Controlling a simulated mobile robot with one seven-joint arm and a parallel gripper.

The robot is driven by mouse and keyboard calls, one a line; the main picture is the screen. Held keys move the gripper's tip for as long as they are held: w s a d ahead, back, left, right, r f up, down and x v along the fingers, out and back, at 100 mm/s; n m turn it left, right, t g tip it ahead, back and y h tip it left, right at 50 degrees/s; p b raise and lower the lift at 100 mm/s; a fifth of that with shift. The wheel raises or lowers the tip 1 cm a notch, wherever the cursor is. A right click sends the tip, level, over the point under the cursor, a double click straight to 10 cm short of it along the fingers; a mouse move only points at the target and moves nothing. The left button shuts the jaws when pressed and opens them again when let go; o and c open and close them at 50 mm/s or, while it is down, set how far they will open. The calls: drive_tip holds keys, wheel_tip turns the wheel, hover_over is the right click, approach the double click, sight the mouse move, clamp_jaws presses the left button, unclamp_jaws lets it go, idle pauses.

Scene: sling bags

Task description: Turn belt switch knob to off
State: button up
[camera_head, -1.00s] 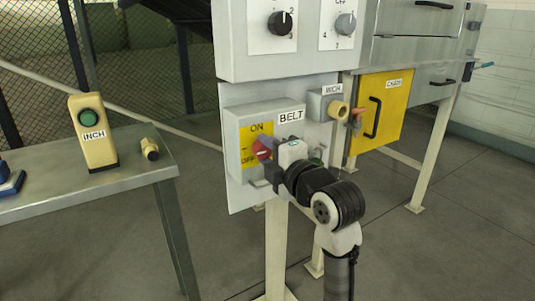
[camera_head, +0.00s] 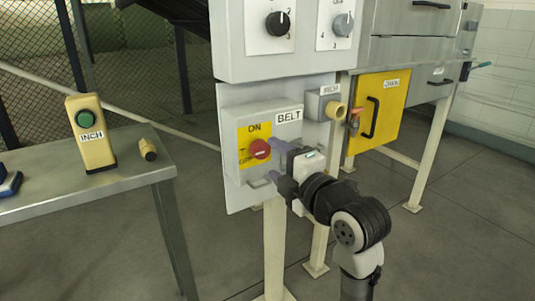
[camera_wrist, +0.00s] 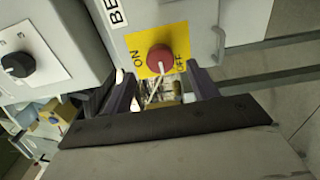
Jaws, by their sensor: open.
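The plate is on the front of the grey box labelled BELT (camera_head: 289,116). A pale line crosses the knob's face roughly level; I cannot tell its setting for sure. My gripper (camera_head: 273,160) is open and empty, just right of the knob and apart from it. In the wrist view the knob (camera_wrist: 159,58) shows between the spread fingers (camera_wrist: 157,68), beyond their tips.
Above is a grey panel with a black dial (camera_head: 279,24) and a grey dial (camera_head: 344,24). A yellow INCH button box (camera_head: 91,132) stands on the metal table (camera_head: 85,186) at the left. An INCH box (camera_head: 325,104) and a yellow door (camera_head: 379,110) are to the right.

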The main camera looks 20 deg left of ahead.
drive_tip(key=v, duration=0.8)
drive_tip(key=shift+s+d, duration=0.3)
